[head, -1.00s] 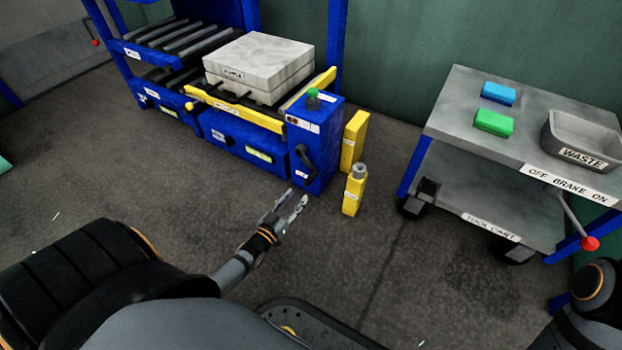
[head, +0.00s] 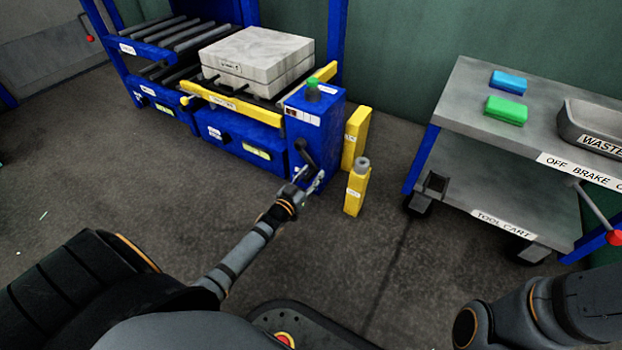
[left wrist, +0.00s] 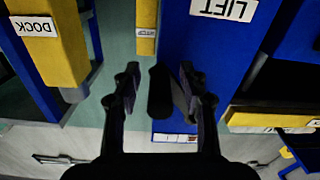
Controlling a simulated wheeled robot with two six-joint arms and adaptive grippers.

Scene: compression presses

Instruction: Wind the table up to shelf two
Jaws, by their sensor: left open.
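The blue lift table (head: 236,135) carries a pale stone-like block (head: 256,58) on its rollers. A blue crank housing (head: 328,120) stands at its right end, with a black crank (head: 304,152) on its front. My left gripper (head: 309,182) is open at the crank, low on the housing front. In the left wrist view, the dark crank handle (left wrist: 160,92) lies between the two open fingers (left wrist: 158,88), with gaps beside it. A LIFT label (left wrist: 224,9) shows on the blue housing. My right arm shows at the lower right of the head view; its gripper is out of view.
Yellow posts (head: 355,190) stand just right of the housing; one bears a DOCK label (left wrist: 33,27). A blue roller rack (head: 150,50) adjoins the table's left. A tool cart (head: 470,95) stands at the right. The floor in front is clear.

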